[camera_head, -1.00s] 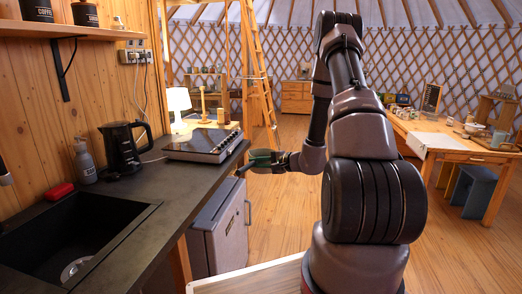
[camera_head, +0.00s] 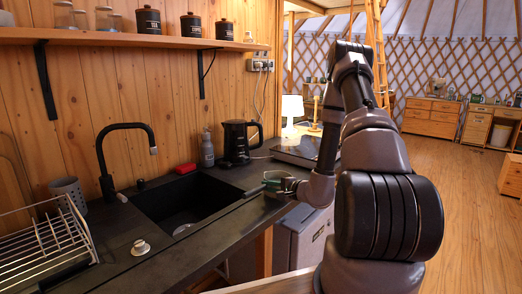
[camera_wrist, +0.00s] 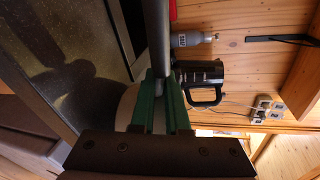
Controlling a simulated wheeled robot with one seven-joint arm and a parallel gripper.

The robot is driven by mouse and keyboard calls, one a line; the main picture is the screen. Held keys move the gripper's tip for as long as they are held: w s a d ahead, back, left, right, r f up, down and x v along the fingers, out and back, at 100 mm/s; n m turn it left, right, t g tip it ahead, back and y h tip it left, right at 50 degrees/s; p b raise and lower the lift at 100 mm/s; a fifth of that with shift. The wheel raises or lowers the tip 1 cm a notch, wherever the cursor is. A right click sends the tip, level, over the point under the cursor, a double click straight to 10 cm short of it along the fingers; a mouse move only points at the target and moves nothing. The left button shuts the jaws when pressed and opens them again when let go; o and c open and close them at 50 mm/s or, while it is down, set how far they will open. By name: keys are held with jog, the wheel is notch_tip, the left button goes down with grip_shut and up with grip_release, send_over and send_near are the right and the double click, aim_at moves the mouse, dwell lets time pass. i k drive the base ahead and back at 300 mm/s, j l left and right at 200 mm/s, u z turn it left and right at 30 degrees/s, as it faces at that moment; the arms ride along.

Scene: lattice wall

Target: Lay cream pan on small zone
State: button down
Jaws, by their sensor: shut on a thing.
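My gripper (camera_head: 279,182) is at the counter's front edge, to the right of the sink and in front of the hob. In the wrist view its green fingers (camera_wrist: 160,105) are shut on a grey bar that looks like the handle of the cream pan (camera_wrist: 127,106). Only a pale curved part of the pan shows, beside and behind the fingers; the rest is hidden. The hob (camera_head: 298,147) lies on the counter beyond my gripper, partly behind my arm. Its small zone cannot be made out.
The dark counter (camera_head: 122,240) has a sink (camera_head: 185,202) with a black tap (camera_head: 108,160). A kettle (camera_head: 237,142), soap bottle (camera_head: 207,149) and red sponge (camera_head: 185,168) stand along the wall. A wire rack (camera_head: 45,245) and small cup (camera_head: 140,247) are at the left. Floor at right is clear.

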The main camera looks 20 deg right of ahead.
aim_at(294, 152)
jog(key=l+u, duration=0.85)
jog(key=l, duration=0.25)
jog(key=k+l, duration=0.1)
jog(key=l, duration=0.35)
jog(key=k+l+u, duration=0.1)
jog(key=l, duration=0.35)
jog(key=k+l+u, duration=0.1)
jog(key=l, duration=0.35)
